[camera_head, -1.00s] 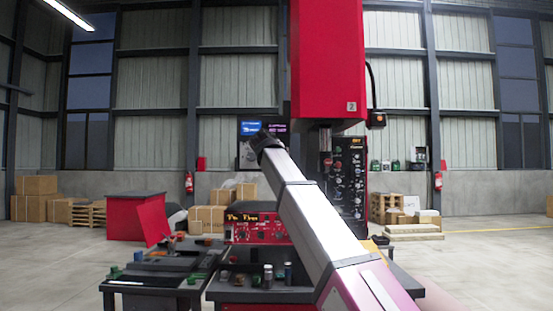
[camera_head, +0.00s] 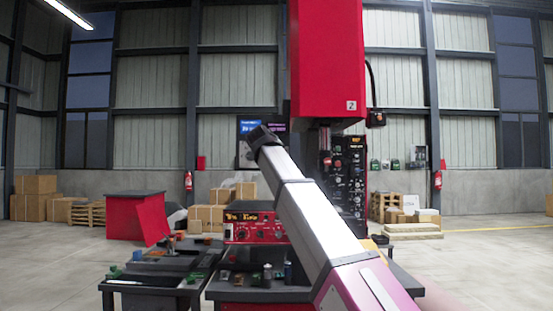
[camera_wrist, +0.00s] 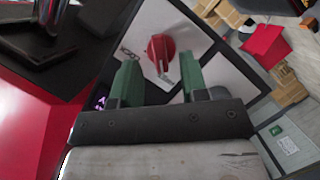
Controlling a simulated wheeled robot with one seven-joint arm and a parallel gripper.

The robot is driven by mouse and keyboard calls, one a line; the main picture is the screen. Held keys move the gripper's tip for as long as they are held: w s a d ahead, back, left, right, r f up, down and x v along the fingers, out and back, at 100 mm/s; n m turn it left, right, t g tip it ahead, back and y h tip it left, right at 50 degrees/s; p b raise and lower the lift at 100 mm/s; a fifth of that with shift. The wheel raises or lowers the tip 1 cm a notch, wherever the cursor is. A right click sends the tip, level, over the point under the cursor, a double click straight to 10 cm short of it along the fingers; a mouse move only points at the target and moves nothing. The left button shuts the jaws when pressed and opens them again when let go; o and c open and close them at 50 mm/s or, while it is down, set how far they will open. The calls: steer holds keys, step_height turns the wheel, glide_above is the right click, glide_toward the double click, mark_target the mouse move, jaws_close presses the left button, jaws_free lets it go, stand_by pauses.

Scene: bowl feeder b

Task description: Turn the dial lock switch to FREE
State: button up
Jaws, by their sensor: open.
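A red dial knob (camera_wrist: 162,52) sits on a light panel with dark edges (camera_wrist: 205,45) in the wrist view. A small metallic piece shows just beside and below the knob. My gripper (camera_wrist: 159,70) has two green fingers spread apart, one on each side of the knob's lower part in the picture. The jaws are open and hold nothing; I cannot tell how far the fingertips are from the panel. In the head view my arm reaches up and left, and its fingertips are hidden.
A large red machine (camera_head: 327,60) hangs overhead, with a black control panel (camera_head: 350,175) below it. A red control box (camera_head: 255,229) stands on the bench, with small parts in front. A dark side table (camera_head: 150,285) is at left. Cardboard boxes (camera_head: 35,200) stand farther back.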

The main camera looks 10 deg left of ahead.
steer(key=v, duration=0.8)
